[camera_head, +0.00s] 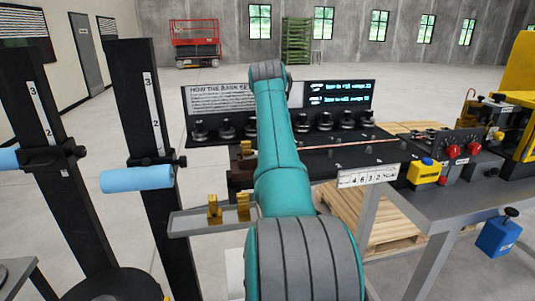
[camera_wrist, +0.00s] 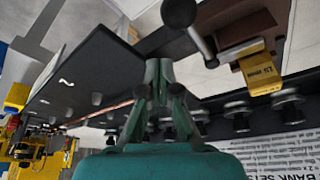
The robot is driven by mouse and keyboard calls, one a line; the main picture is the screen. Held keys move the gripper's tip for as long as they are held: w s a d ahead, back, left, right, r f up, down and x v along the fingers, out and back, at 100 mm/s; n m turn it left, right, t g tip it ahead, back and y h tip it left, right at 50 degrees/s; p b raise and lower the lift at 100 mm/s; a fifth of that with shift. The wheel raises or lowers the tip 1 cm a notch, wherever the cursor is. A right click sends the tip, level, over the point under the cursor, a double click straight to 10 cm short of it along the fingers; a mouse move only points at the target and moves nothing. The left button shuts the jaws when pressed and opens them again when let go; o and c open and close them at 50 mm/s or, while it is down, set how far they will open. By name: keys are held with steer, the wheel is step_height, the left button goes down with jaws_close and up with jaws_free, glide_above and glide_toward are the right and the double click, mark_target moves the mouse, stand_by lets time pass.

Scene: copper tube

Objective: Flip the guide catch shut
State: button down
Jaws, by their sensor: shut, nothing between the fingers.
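My gripper (camera_wrist: 158,70) is shut and empty in the wrist view, its teal fingertips together over the dark bench top. In the head view my arm hides it. A lever (camera_wrist: 196,35) with a black ball knob stands just right of the fingertips in the wrist view, apart from them in the picture. It may be the guide catch, but I cannot tell for sure. A yellow labelled block (camera_wrist: 258,70) on a brown mount lies further right. The copper tube (camera_head: 362,143) runs along the dark bench; it also shows in the wrist view (camera_wrist: 95,115).
A row of black knobs (camera_head: 325,121) stands along the bench's back, below a sign panel (camera_head: 222,97). A tray (camera_head: 185,224) with brass pieces is at front left. Red knobs (camera_head: 453,151) and a yellow box (camera_head: 425,172) are right. Black posts (camera_head: 148,120) stand left.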

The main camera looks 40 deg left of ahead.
steer(key=a+v, duration=0.1)
steer(key=v, duration=0.9)
steer(key=shift+w, duration=0.2)
steer(key=shift+r, duration=0.1)
